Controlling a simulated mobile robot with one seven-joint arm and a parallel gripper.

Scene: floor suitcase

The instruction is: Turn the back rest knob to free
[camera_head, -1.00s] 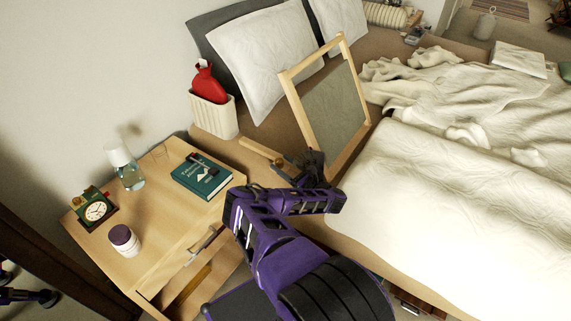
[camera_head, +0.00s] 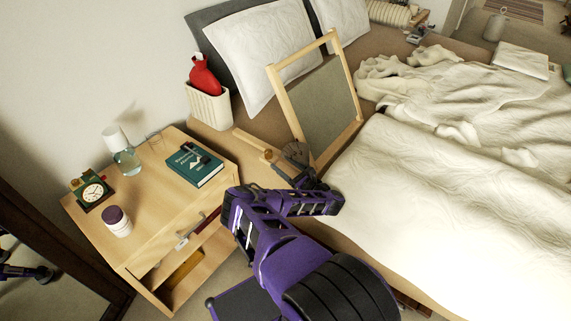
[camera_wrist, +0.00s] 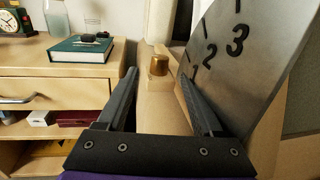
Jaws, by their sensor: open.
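The back rest (camera_head: 323,105) is a wooden frame with a grey panel, standing tilted up on the bed. My gripper (camera_wrist: 158,78) is open and empty. The knob shows between its fingertips, apparently just beyond them; I see no contact. The right finger overlaps the plate's edge in the picture.
A nightstand (camera_head: 150,235) stands left of the bed, with a book (camera_head: 195,166), bottle, clock and jar on top. A white holder (camera_head: 208,105) with a red hot-water bottle is behind. White bedding (camera_head: 450,200) fills the right side.

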